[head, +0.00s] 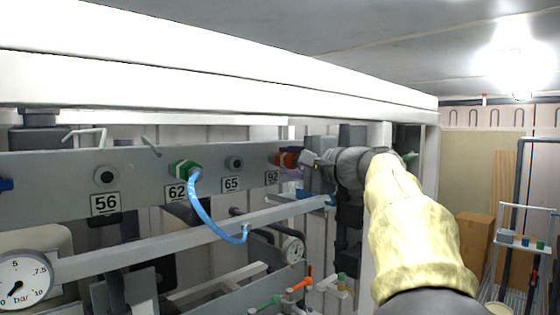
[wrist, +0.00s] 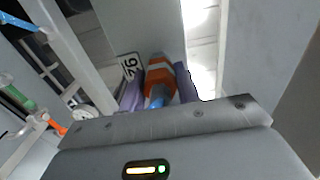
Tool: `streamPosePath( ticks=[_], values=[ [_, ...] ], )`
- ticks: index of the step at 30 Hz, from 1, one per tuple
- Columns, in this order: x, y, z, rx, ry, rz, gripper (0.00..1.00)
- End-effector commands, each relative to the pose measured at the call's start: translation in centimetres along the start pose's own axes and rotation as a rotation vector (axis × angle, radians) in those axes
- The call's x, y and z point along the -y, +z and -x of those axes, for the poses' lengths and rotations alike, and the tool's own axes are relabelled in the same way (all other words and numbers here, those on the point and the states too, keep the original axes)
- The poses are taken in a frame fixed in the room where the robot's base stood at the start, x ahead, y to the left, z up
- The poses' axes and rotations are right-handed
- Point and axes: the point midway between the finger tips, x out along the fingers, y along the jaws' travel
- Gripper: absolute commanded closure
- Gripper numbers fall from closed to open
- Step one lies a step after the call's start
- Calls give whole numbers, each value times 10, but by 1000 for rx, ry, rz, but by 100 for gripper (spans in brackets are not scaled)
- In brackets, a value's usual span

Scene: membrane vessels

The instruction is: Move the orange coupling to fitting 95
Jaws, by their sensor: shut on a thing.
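The orange coupling (head: 287,159) is at the grey panel above the label 92 (head: 272,178). It has a pale band, and in the wrist view the coupling (wrist: 158,72) has a blue hose end (wrist: 157,101) below it. My gripper (head: 294,168) is shut on it, with one purple finger on each side; the gripper also shows in the wrist view (wrist: 160,88). I cannot tell whether the coupling is seated on the fitting at 92. No label 95 can be read; my gripper and arm cover the panel to the right.
A green coupling (head: 186,168) with a blue hose (head: 209,219) is on fitting 62. Fittings 56 (head: 106,176) and 65 (head: 234,163) are bare. A grey rail (head: 150,255) runs below the panel, with gauges and coloured valves under it. A white beam (head: 200,75) runs above.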

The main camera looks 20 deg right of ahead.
Motion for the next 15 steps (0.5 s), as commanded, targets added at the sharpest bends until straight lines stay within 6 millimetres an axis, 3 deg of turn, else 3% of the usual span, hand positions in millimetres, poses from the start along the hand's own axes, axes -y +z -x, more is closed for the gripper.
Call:
streamPosePath(
  ticks=[15],
  values=[
    [-1,-1,12,-1,1,0,100]
  ],
)
